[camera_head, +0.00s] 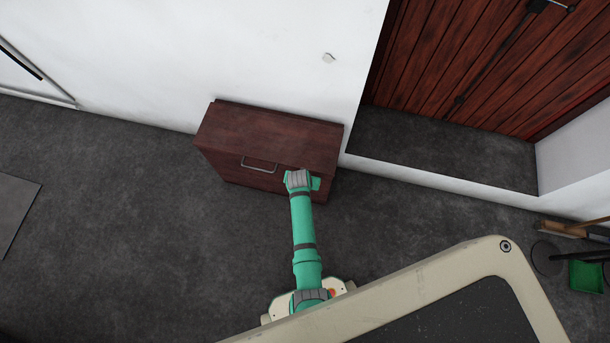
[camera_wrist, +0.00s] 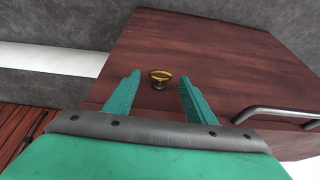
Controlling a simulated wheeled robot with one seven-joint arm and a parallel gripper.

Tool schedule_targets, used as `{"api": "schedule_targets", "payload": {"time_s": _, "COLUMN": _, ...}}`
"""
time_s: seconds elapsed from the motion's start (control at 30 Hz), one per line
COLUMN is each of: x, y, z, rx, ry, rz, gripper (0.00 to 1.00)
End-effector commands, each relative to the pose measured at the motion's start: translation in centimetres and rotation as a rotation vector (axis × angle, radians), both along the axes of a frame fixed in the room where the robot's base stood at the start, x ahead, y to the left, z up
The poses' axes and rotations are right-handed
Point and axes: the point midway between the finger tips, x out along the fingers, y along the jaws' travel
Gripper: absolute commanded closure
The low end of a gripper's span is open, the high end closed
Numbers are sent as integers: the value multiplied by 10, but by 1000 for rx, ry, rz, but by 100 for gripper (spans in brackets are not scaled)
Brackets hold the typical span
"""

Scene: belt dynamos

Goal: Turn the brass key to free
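The brass key (camera_wrist: 159,77) is a small gold piece on the front face of a dark red-brown wooden cabinet (camera_wrist: 195,45). In the wrist view my gripper (camera_wrist: 160,85) is open, with its two green fingers apart on either side of the key in the picture. Nothing is between the fingertips that I can see held, and I cannot tell whether they touch the key. In the head view the cabinet (camera_head: 270,130) stands against the white wall, and my green arm reaches to its front. The key and the fingers are hidden there.
A metal bar handle (camera_wrist: 276,112) sits on the cabinet front, right of the key; the head view shows it too (camera_head: 259,165). A wooden plank door (camera_head: 450,60) is in a recess at the right. A green dustpan (camera_head: 587,275) lies far right.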

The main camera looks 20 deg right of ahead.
Motion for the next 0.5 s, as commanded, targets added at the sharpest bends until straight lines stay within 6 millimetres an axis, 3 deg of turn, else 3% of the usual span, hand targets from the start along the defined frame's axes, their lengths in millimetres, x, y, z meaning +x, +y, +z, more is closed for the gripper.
{"api": "schedule_targets", "payload": {"time_s": 0.27, "x": -1, "y": 1, "z": 5, "rx": -1, "ry": -1, "rz": 1, "gripper": 50}}
{"api": "schedule_targets", "payload": {"time_s": 0.5, "x": -11, "y": 8, "z": 35, "rx": -1, "ry": -4, "rz": 2, "gripper": 50}}
